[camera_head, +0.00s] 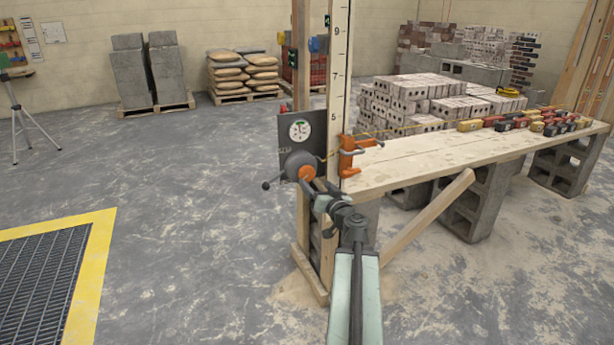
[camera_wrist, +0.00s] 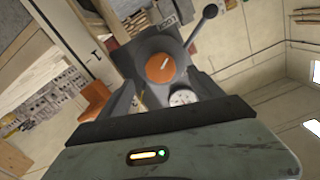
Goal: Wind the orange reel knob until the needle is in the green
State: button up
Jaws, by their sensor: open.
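The reel (camera_head: 296,158) is a round grey drum on a dark plate fixed to a wooden post. The orange knob (camera_head: 307,173) is at its centre and shows large in the wrist view (camera_wrist: 160,68), with a pale mark on its face. A crank arm with a black ball (camera_head: 266,186) sticks out to the left. The white round gauge (camera_head: 300,130) sits above the reel with some green on its face; the needle's exact reading is too small to tell. My gripper (camera_head: 318,194) is open, close in front of the knob; I cannot tell whether it touches.
A numbered measuring board (camera_head: 338,80) stands upright behind. A diagonal brace (camera_head: 430,215) runs under the bench.

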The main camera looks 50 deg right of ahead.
aim_at(308, 176)
jog(key=x, duration=0.8)
jog(key=shift+s, duration=0.1)
jog(key=c, duration=1.4)
jog(key=m, duration=0.4)
jog(key=shift+a+m, duration=0.1)
jog(key=shift+m, duration=0.2)
jog(key=o, duration=1.4)
jog(key=v, duration=0.7)
jog(key=shift+s, duration=0.35)
jog(key=shift+a, duration=0.2)
